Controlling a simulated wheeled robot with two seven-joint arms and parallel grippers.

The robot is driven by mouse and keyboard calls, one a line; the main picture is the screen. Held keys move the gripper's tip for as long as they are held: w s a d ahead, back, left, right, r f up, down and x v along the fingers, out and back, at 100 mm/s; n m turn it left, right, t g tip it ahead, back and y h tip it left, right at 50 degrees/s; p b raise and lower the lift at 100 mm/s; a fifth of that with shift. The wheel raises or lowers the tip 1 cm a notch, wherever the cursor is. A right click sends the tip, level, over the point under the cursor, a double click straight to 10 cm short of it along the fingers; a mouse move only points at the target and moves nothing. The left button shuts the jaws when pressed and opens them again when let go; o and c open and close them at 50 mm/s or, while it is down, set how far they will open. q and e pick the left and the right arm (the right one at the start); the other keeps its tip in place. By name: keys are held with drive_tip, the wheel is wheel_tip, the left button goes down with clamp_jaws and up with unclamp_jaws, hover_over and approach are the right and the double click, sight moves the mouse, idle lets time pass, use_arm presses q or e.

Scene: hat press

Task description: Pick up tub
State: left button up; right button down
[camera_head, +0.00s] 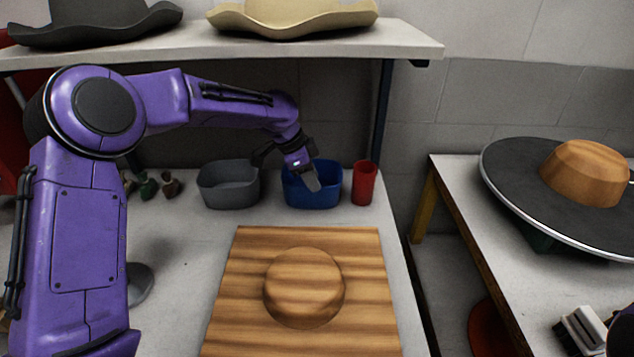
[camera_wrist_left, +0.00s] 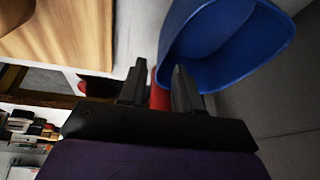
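A blue tub (camera_head: 325,192) stands at the back of the white table, with a grey tub (camera_head: 228,190) to its left. I cannot tell whether that finger is inside the tub. My right gripper is not visible.
A red cup (camera_head: 363,184) stands just right of the blue tub. A wooden board with a round block (camera_head: 305,287) lies in front. A shelf (camera_head: 400,42) with hats hangs above. A side table at right holds a dark hat (camera_head: 510,190) with a wooden block.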

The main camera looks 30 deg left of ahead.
sight(327, 207)
use_arm(q)
drive_tip(key=x, duration=0.5)
drive_tip(key=a+x, duration=0.1)
drive_tip(key=x, duration=0.1)
drive_tip(key=shift+w+d+f+p, duration=0.15)
drive_tip(key=shift+f+p, duration=0.2)
drive_tip(key=shift+f, duration=0.05)
drive_tip(key=shift+r, duration=0.1)
clamp_jaws()
